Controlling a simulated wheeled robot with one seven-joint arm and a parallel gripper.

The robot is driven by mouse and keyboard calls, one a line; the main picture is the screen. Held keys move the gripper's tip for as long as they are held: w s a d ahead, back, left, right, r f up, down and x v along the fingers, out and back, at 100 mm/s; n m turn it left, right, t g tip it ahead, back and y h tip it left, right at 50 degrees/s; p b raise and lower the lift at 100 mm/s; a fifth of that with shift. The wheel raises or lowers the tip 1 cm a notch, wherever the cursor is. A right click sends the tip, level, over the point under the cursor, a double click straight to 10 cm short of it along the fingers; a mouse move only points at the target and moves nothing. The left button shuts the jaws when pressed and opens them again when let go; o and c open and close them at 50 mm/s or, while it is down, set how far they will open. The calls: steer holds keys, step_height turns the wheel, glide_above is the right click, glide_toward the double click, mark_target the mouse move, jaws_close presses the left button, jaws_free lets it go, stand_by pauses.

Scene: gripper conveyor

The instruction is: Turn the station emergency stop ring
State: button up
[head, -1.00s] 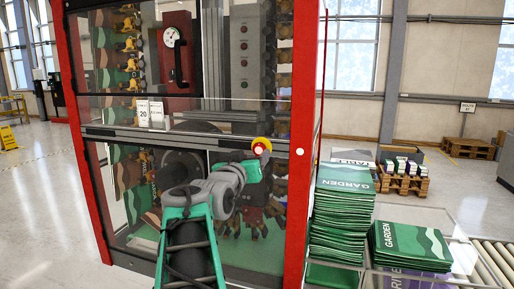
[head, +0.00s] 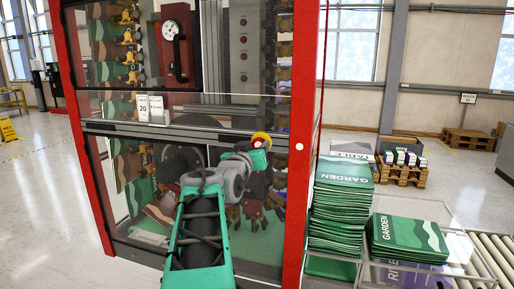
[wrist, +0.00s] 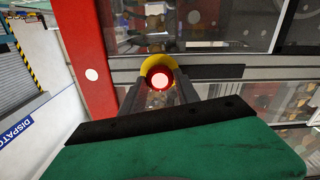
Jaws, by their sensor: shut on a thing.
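The emergency stop is a red button with a yellow ring (head: 261,136) on the cabinet's dark horizontal rail, near its right red post. In the wrist view the yellow ring (wrist: 157,62) surrounds the red button (wrist: 160,79), which has a pale glowing centre. My gripper (wrist: 159,88) is shut on the ring, with one dark finger on each side. In the head view my gripper (head: 259,148) reaches the ring from below. The fingers hide the ring's sides, and its turned angle cannot be told.
The red-framed glass cabinet (head: 299,205) stands in front of me, with machinery behind its panes. Stacked green GARDEN packs (head: 342,200) stand right of it, beside a roller conveyor (head: 490,262). Open floor (head: 45,190) lies at the left.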

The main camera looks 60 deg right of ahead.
jaws_close()
steer(key=shift+f+m+b, duration=0.2)
steer(key=shift+m+b, duration=0.1)
steer(key=shift+b, duration=0.6)
steer(key=shift+r+m+b, duration=0.15)
steer(key=shift+m+b, duration=3.15)
steer(key=shift+b, duration=2.1)
steer(key=shift+r, duration=0.1)
steer(key=o, duration=0.8)
jaws_free()
